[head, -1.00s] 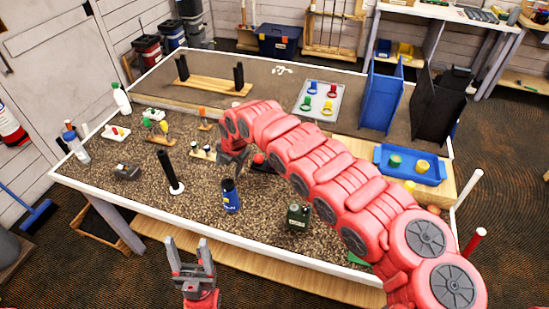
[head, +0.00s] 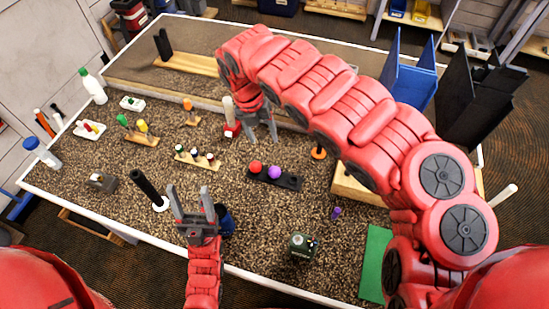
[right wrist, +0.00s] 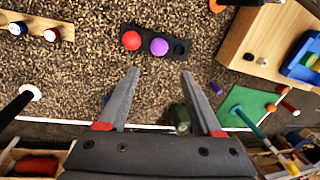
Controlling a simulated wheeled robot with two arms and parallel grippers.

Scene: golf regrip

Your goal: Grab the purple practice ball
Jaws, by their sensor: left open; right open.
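The purple ball (head: 274,172) sits in a dark tray (head: 291,182) on the speckled table, just right of a red ball (head: 255,167). The right wrist view also shows the purple ball (right wrist: 159,46), the red ball (right wrist: 131,40) and the tray (right wrist: 181,47). My right gripper (head: 262,140) is open and empty, above and behind the balls in the head view. In the right wrist view its open fingers (right wrist: 160,80) point toward the tray, with the purple ball ahead between them and apart from them. My left gripper (head: 192,190) is open and empty near the table's front.
A dark green canister (head: 302,245) stands in front of the tray, and a small purple piece (head: 336,212) lies to its right. A black post (head: 150,190) and a blue can (head: 225,220) stand near my left gripper. A green mat (head: 375,262) lies at the right.

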